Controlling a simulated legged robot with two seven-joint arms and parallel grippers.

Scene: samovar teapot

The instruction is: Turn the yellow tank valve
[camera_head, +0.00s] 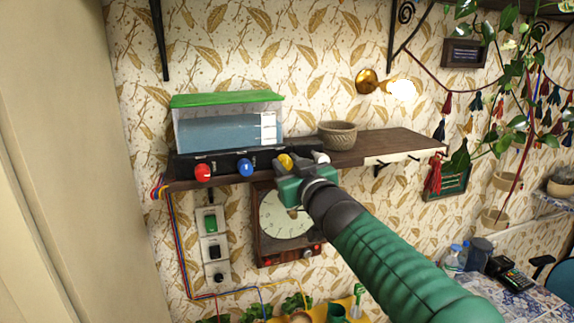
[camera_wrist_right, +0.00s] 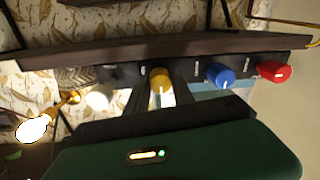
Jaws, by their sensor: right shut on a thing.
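The yellow valve (camera_head: 285,161) is a round knob on the front of the black base (camera_head: 219,162) under the water tank (camera_head: 215,131). My right gripper (camera_head: 288,166) is at the yellow valve and shut on it, hiding part of it in the head view. In the right wrist view the yellow valve (camera_wrist_right: 160,79) sits between the two fingers, with a pale mark on its face. A red valve (camera_head: 203,172) and a blue valve (camera_head: 246,167) are to its left in the head view, and a white valve (camera_head: 321,157) to its right. My left gripper is not in view.
The tank stands on a dark wooden shelf (camera_head: 395,143) beside a woven basket (camera_head: 337,134). A round dial in a wooden case (camera_head: 286,215) hangs below the shelf. A switch panel (camera_head: 212,247) with wires is on the wall. A lit wall lamp (camera_head: 401,89) hangs above.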

